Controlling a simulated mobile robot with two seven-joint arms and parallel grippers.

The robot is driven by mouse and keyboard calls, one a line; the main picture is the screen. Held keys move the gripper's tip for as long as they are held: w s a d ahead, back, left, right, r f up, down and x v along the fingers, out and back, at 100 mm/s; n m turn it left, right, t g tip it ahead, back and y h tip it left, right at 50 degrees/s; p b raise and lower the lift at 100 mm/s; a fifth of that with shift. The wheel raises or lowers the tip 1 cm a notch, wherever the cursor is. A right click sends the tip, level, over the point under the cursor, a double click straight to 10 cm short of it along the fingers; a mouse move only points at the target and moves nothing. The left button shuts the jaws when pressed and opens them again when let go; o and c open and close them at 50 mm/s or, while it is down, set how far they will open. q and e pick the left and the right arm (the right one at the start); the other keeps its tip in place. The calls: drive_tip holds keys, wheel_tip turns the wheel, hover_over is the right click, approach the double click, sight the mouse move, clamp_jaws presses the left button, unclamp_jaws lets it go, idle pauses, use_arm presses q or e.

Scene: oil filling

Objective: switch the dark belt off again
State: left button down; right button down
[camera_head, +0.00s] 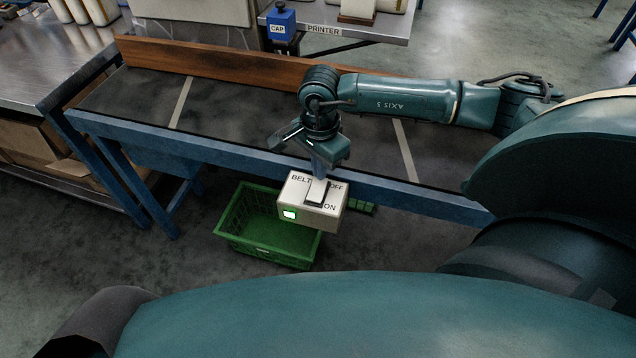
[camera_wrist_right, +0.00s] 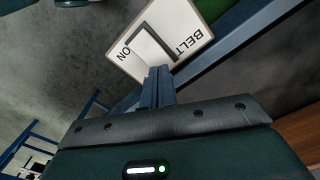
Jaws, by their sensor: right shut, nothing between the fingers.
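The dark belt (camera_head: 250,118) runs across the head view with pale stripes over it. A white switch box (camera_head: 300,208) is at the belt's near blue rail, marked BELT, OFF and ON, with a lit green lamp (camera_head: 289,214). Its rocker switch (camera_head: 315,196) also shows in the right wrist view (camera_wrist_right: 148,45). My right gripper (camera_head: 319,178) is shut and empty, pointing down with its fingertips at the OFF end of the rocker. In the right wrist view the fingertips (camera_wrist_right: 157,74) overlap the box; I cannot tell whether they touch it. My left gripper is not in view.
A green crate (camera_head: 236,232) stands on the floor below the switch box. A wooden board (camera_head: 210,61) lines the belt's far side. A blue CAP holder (camera_head: 281,25) and a PRINTER table (camera_head: 385,27) stand beyond. A steel table (camera_head: 30,80) is at left.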

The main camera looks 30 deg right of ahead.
idle(0.3)
drive_tip(key=shift+f+b, duration=0.4)
drive_tip(key=shift+f, duration=0.05)
idle(0.4)
drive_tip(key=shift+f+b, duration=0.55)
drive_tip(key=shift+f, duration=0.1)
drive_tip(key=shift+r, duration=0.15)
drive_tip(key=shift+r+p, duration=2.15)
drive_tip(key=shift+r, duration=1.3)
